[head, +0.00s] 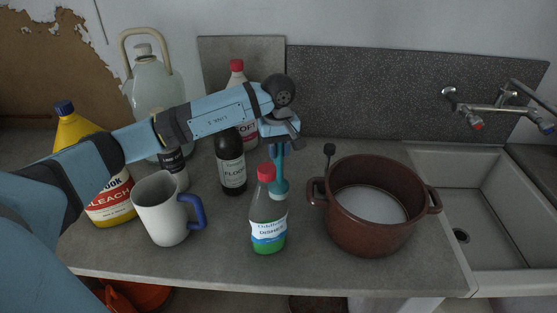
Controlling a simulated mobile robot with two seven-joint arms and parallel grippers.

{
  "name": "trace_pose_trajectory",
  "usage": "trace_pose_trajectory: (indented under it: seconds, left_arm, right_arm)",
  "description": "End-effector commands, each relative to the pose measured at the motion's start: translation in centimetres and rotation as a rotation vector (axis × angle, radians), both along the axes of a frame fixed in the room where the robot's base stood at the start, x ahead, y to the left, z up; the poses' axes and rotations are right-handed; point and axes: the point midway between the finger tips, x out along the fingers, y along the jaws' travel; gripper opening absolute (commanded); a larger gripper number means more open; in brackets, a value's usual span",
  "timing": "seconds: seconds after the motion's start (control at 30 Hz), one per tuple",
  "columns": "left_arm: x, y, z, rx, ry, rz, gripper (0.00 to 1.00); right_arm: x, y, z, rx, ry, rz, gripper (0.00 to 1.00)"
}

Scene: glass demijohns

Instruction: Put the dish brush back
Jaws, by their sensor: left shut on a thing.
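My left arm reaches across from the left, and its gripper (284,143) points down above the middle of the counter. The gripper is shut on a teal-blue upright thing, which looks like the dish brush (280,172). Its wider lower end is just behind the dish soap bottle (268,213), which partly hides it. I cannot tell whether that end touches the counter. The jaws themselves are small and partly hidden by the wrist. My right gripper is not in view.
A reddish-brown pot (368,232) stands at right, with a thin dark-topped thing (329,150) behind its handle. A floor-cleaner bottle (231,165), mug (163,212), bleach (110,203) and glass demijohn (150,90) stand left. The sink (500,230) is far right.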

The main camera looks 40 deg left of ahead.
Motion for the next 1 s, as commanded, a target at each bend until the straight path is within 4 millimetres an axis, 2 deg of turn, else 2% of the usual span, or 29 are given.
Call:
trace_pose_trajectory:
  seconds: [0.33,0.73,0.77,0.83,1.0]
  left_arm:
    - [0.0,0.0,-4.1,0.000,0.001,0.000,0.01]
    - [0.0,0.0,-4.8,0.000,-0.001,-0.001,0.01]
    - [0.0,0.0,-4.7,0.001,-0.001,0.000,0.32]
    - [0.0,0.0,-4.6,0.000,0.000,-0.001,0.48]
    - [0.0,0.0,-4.6,0.000,0.000,0.000,0.51]
  right_arm:
    - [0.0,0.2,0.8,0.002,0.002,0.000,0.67]
    - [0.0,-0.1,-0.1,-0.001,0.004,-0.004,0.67]
    - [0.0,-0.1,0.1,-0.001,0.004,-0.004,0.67]
    - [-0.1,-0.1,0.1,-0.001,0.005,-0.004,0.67]
    - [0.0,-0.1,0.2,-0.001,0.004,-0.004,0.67]
